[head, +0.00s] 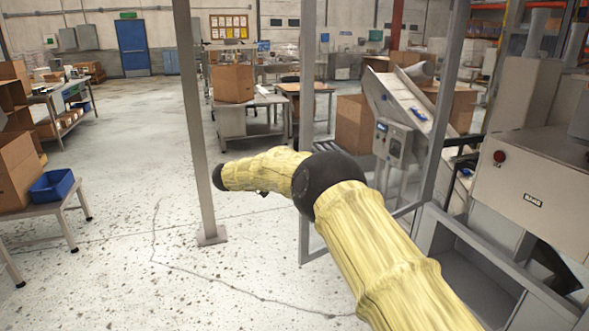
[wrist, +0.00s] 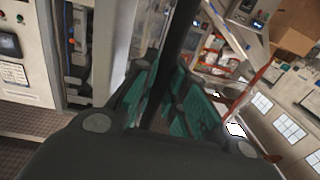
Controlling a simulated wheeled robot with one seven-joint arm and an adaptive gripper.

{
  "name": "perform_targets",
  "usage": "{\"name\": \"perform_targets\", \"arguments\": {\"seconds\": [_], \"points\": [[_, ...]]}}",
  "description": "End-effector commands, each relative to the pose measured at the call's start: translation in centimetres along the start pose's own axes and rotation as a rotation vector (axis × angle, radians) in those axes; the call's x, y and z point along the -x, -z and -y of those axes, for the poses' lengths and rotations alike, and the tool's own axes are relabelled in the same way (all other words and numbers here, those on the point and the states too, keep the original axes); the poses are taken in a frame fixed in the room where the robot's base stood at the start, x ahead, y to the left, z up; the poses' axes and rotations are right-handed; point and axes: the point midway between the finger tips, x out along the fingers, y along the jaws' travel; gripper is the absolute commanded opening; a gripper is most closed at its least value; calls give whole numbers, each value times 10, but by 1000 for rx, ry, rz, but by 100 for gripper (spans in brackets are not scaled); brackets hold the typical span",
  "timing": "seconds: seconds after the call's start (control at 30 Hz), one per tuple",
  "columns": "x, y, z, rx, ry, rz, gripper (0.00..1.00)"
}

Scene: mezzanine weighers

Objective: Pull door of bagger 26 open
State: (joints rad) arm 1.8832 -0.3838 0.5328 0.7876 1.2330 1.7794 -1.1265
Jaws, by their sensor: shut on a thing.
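In the wrist view, my gripper (wrist: 166,78) has its teal-padded fingers closed on a dark, straight bar (wrist: 180,42), which looks like a door handle. A pale upright panel edge (wrist: 108,45) stands just left of the bar; I cannot tell whether it belongs to the door. Left of it is a machine front with a dark opening (wrist: 77,45) and a small screen (wrist: 9,44). No number 26 is readable. In the head view, my yellow-sleeved arm reaches left and my gripper is not visible. How far the door stands open is unclear.
In the head view, a grey post (head: 196,130) stands beyond my arm. A metal frame (head: 307,60) and a machine with a red button (head: 540,185) are at right. A side table with a blue bin (head: 52,185) is at left. Open floor lies between.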

Motion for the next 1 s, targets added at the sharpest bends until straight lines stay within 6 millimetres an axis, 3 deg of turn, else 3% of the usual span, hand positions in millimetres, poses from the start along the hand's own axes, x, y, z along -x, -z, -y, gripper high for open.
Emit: {"name": "perform_targets", "arguments": {"seconds": [0.6,0.63,0.73,1.0], "points": [[4,5,8,-6,-6,-4,0],[4,5,8,-6,-5,-4,18],[7,4,8,-5,-2,-4,35],[13,2,10,-2,4,-2,35]]}}
